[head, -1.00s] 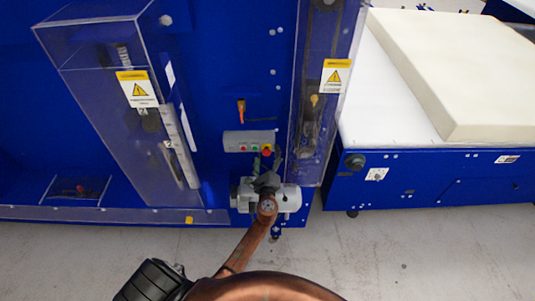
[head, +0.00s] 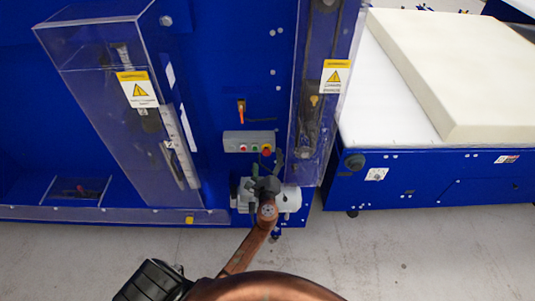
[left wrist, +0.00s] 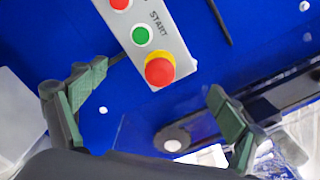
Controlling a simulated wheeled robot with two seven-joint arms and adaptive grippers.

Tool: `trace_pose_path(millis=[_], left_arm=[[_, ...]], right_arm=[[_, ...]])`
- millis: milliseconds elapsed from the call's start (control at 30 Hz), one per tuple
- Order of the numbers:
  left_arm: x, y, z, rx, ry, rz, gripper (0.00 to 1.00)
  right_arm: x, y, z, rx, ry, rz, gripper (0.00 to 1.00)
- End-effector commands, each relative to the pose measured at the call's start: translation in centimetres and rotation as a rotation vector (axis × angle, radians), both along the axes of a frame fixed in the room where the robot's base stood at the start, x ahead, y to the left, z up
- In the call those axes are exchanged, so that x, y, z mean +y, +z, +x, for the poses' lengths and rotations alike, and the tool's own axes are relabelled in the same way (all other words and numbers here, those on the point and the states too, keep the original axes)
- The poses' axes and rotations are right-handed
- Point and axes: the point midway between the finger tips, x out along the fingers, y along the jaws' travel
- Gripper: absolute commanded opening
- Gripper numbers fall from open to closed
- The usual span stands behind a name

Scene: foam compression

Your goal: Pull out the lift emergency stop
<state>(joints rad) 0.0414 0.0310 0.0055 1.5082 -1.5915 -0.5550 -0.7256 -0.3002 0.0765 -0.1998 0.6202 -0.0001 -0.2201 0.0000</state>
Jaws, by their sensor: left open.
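The emergency stop is a red mushroom button (head: 266,150) on a yellow collar, at the right end of a grey control box (head: 240,141) on the blue machine. The button (left wrist: 159,71) shows large in the left wrist view, at the lower end of the grey panel (left wrist: 150,28). My left gripper (head: 269,163) is just below the control box in the head view. In the left wrist view its two green-padded fingers (left wrist: 158,80) are wide open, one on each side of the button, with nothing between them in their grip. My right gripper is not in view.
The control box also carries a green START button (left wrist: 141,36) and another red button (left wrist: 119,3). Clear guards (head: 110,110) stand left and right (head: 320,130) of the box. A grey motor (head: 288,199) sits below. A foam block (head: 460,70) lies on the bed at right.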

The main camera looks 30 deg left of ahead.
Motion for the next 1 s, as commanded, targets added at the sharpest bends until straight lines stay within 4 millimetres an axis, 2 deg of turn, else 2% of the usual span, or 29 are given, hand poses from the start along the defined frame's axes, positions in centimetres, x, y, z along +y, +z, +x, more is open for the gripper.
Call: trace_pose_path(millis=[600, 1000], left_arm=[[-2.4, 0.0, -4.0, 0.0, 0.001, -0.001, 0.9], [-2.7, 0.0, -4.5, 0.0, 0.001, -0.001, 0.9]], right_arm=[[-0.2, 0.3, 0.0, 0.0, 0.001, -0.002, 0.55], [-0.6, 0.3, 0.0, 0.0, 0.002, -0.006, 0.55]])
